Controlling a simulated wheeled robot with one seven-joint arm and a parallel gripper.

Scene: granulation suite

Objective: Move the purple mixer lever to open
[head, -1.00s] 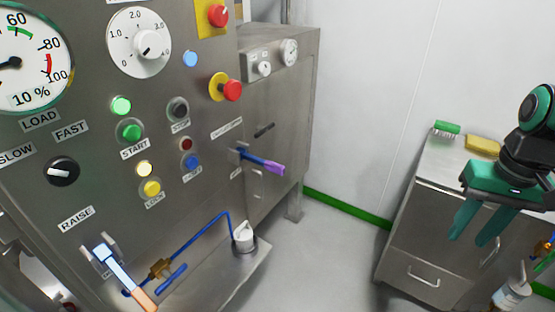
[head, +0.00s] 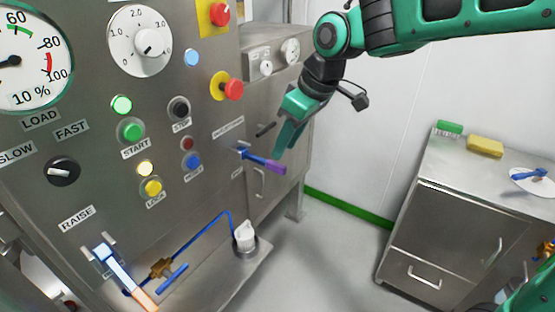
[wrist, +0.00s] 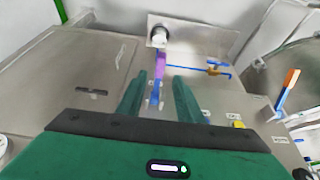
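The mixer lever has a blue shaft and a purple grip (head: 275,167). It sticks out from the right part of the steel panel (head: 105,190) and points right and slightly down in the head view. My gripper (head: 284,146) is beside the purple grip, its green fingers pointing down. In the wrist view the purple grip (wrist: 161,65) shows ahead of and between the two open fingers (wrist: 158,92), with the blue shaft below it. Nothing is held. I cannot tell whether a finger touches the lever.
An orange-tipped lever (head: 140,295) and blue piping (head: 200,240) sit low on the panel. Red stop buttons (head: 233,89) are above the lever. A steel cabinet (head: 450,225) with a yellow sponge (head: 485,146) stands at right. The floor between is clear.

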